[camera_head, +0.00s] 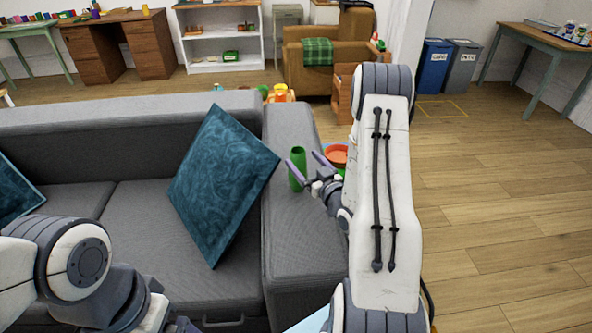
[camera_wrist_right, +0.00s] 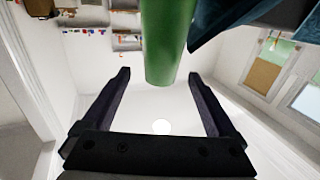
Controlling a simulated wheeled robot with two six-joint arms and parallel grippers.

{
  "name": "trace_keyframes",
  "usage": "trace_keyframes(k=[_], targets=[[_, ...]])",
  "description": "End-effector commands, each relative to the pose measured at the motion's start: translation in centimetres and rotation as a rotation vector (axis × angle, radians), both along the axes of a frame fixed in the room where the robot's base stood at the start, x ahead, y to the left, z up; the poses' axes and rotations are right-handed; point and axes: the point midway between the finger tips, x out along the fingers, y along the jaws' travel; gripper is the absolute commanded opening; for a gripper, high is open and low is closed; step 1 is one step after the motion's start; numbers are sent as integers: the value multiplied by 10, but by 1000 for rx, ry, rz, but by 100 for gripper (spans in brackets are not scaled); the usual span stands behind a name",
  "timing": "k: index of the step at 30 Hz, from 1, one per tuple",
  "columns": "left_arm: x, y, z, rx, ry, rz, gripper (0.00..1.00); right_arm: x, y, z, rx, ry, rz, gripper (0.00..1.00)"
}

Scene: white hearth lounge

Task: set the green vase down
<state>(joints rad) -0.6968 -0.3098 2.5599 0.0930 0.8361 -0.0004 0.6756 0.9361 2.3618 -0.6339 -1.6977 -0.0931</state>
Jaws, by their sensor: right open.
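The green vase (camera_head: 297,172) stands upright on the grey sofa's right armrest (camera_head: 295,235) in the head view. My right gripper (camera_head: 303,159) is open beside it, with its fingers pointing toward the vase. In the right wrist view, the vase (camera_wrist_right: 168,42) shows at the top, in line with the gap between the two open fingers (camera_wrist_right: 160,80). I cannot tell whether either finger touches it. My left arm is at the lower left of the head view, and its gripper does not show.
A teal cushion (camera_head: 222,180) leans on the sofa just left of the armrest. An orange bowl (camera_head: 337,155) is behind my right gripper. A brown armchair (camera_head: 310,50) and white shelf (camera_head: 221,40) stand at the back. The wooden floor at right is mostly clear.

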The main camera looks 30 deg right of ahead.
Motion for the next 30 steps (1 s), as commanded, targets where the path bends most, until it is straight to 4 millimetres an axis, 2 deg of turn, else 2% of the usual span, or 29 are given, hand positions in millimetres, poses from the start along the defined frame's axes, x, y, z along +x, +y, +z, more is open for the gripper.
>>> trace_keyframes(k=[3, 8, 16, 20, 26, 30], targets=[[0, 0, 1, 0, 0, 0, 100, 15, -1, 0, -1, -1, 1, 93], [0, 0, 2, 0, 0, 0, 100, 25, -2, -1, 0, 0, -2, 93], [0, 0, 5, 0, 0, 0, 100, 63, -4, -4, 0, -1, -4, 93], [0, 0, 5, 0, 0, 0, 100, 70, -4, -4, 1, 0, -4, 93], [0, 0, 5, 0, 0, 0, 100, 70, -4, -4, 1, 1, -5, 93], [0, 0, 5, 0, 0, 0, 100, 70, -4, -4, 1, 1, -5, 39]])
